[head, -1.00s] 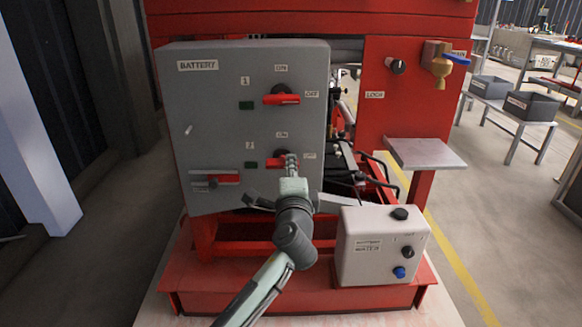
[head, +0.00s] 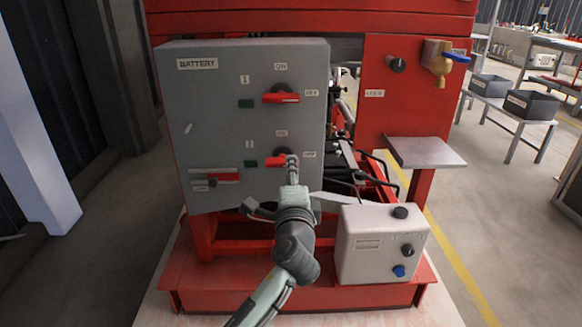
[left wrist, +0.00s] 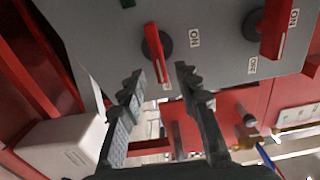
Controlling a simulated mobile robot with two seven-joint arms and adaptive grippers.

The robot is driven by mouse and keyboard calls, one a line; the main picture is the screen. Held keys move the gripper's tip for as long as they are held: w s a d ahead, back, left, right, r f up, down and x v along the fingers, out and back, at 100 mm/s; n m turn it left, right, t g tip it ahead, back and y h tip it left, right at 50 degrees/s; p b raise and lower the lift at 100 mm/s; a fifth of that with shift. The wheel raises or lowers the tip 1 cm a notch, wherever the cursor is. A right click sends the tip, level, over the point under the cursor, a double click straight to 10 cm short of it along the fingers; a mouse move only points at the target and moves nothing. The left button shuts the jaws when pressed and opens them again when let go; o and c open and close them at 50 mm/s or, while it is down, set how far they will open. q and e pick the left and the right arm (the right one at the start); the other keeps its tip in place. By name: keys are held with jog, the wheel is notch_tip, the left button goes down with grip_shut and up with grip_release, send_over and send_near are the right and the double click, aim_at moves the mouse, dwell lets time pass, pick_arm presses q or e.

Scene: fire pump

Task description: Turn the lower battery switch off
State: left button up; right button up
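The grey battery box (head: 220,110) carries two red-handled rotary switches. The lower battery switch (head: 273,161) has its handle lying sideways, its right end partly hidden by my left gripper (head: 292,163). In the left wrist view the lower switch (left wrist: 153,45) has a black round base, and its handle end lies between my left fingertips (left wrist: 160,76). Those fingers are spread apart, with gaps on both sides of the handle. The upper switch (head: 281,98) also lies sideways, pointing toward its OFF label (head: 312,92). My right gripper is not in view.
A red bar switch (head: 222,177) sits low on the box's left. A white control box (head: 380,250) stands at the lower right, near my left arm. A grey shelf (head: 425,152) and a brass tap (head: 439,65) are further right.

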pick_arm(q)
jog(key=s, duration=0.9)
